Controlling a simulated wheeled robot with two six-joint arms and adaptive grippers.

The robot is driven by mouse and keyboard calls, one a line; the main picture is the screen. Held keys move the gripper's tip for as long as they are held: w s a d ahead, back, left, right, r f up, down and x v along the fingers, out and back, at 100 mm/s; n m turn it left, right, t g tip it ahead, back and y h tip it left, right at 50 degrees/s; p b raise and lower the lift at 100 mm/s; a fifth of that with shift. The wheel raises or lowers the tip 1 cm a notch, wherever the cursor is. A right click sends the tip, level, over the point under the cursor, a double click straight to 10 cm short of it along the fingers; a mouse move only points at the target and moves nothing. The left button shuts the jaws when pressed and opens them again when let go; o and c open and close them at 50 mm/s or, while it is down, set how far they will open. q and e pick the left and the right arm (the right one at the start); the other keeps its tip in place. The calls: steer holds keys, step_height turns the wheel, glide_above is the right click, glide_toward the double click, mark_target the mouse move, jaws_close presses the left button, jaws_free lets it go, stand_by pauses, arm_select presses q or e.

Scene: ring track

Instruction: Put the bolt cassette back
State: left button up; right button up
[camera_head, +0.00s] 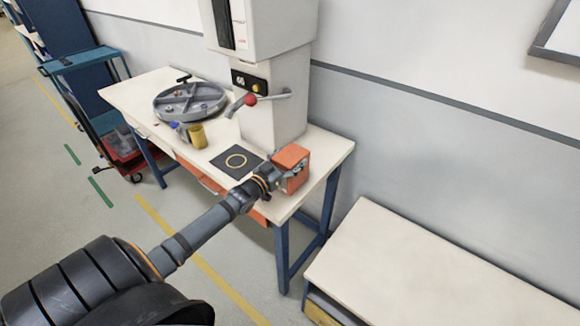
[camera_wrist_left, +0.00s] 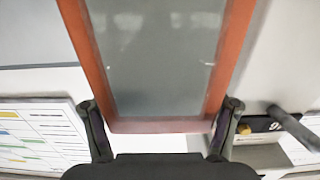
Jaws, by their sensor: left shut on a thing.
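The orange bolt cassette (camera_head: 292,156) is at the right end of the workbench, beside the white column of the press. My left gripper (camera_head: 279,174) is shut on it. In the left wrist view the cassette (camera_wrist_left: 222,75) shows as an orange frame around a grey panel, between the two fingers of my left gripper (camera_wrist_left: 160,128). I cannot tell whether the cassette touches the bench top or is held just above it. My right gripper is not in view.
The workbench (camera_head: 325,155) bears a black mat (camera_head: 222,160) with a yellow ring, a white press (camera_head: 270,115) with a red-knobbed lever, a yellow cup (camera_head: 198,137) and a round grey divided tray (camera_head: 172,107). A low white-topped bench (camera_head: 420,265) stands clear at right. A teal cart (camera_head: 85,60) stands at left.

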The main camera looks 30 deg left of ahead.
arm_select(q)
steer(key=o, duration=0.8)
steer(key=shift+f, duration=0.1)
steer(key=o, duration=0.5)
